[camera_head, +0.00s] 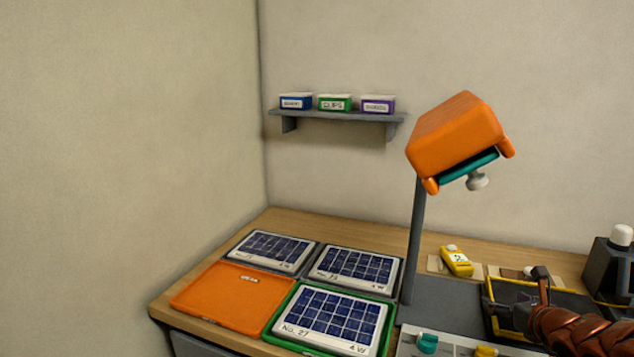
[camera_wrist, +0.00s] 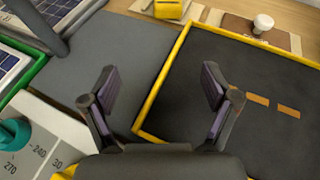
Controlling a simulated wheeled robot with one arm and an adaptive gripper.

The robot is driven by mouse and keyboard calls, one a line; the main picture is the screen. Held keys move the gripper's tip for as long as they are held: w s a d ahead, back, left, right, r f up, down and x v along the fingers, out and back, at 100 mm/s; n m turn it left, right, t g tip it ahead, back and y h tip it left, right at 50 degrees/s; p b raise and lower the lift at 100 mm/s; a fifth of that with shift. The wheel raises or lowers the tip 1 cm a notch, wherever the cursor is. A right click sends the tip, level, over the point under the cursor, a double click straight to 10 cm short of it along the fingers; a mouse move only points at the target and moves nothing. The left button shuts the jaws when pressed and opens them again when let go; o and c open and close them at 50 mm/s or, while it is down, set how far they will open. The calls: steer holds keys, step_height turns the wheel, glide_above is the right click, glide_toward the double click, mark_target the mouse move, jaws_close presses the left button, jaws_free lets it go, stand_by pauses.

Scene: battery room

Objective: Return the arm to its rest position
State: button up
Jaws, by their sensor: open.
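My gripper (camera_wrist: 160,100) is open in the wrist view, its two dark fingers spread with nothing between them. It is above the left edge of a black mat with a yellow rim (camera_wrist: 235,80) and the grey surface beside it. In the head view my gripper (camera_head: 512,308) shows at the lower right, over the left part of the yellow-rimmed mat (camera_head: 570,297). My copper-coloured arm reaches in from the right edge.
An orange lamp head (camera_head: 455,135) on a grey post (camera_head: 414,240) stands left of my gripper. Solar panels (camera_head: 330,318) and an orange tray (camera_head: 233,297) cover the bench's left. A dial panel (camera_head: 415,341) lies in front. A yellow device (camera_head: 456,261) sits behind.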

steer(key=a+r+n+g+y, duration=0.1)
steer(key=a+r+n+y, duration=0.1)
steer(key=a+n, duration=0.35)
steer(key=a+r+n+y+p, duration=0.1)
steer(key=a+r+n+y, duration=0.1)
steer(key=a, duration=0.6)
steer(key=a+r+n+g+y, duration=0.1)
steer(key=a+r+n+y, duration=0.2)
steer(key=a, duration=0.4)
steer(key=s+a+n+g+y+p, duration=0.15)
steer(key=s+a+n+g, duration=0.35)
steer(key=s+a+n, duration=0.6)
steer(key=s+a+f+n+g+h, duration=0.1)
steer(key=s+a+n+g, duration=0.15)
steer(key=s, duration=0.25)
steer(key=s+a+f+n+g+h+p, duration=0.1)
steer(key=s+a+n+g, duration=0.15)
steer(key=s, duration=0.25)
steer(key=s+a+f+n+g, duration=0.1)
steer(key=s+n, duration=0.2)
steer(key=s, duration=0.2)
steer(key=s+d+n+g+h+p, duration=0.1)
steer(key=s+d+n+g+h, duration=0.1)
steer(key=s+d+n+h, duration=0.4)
steer(key=s+d, duration=0.4)
steer(key=shift+s+d+f+h, duration=0.15)
steer(key=shift+s+d+h, duration=0.15)
steer(key=shift+d+h, duration=0.05)
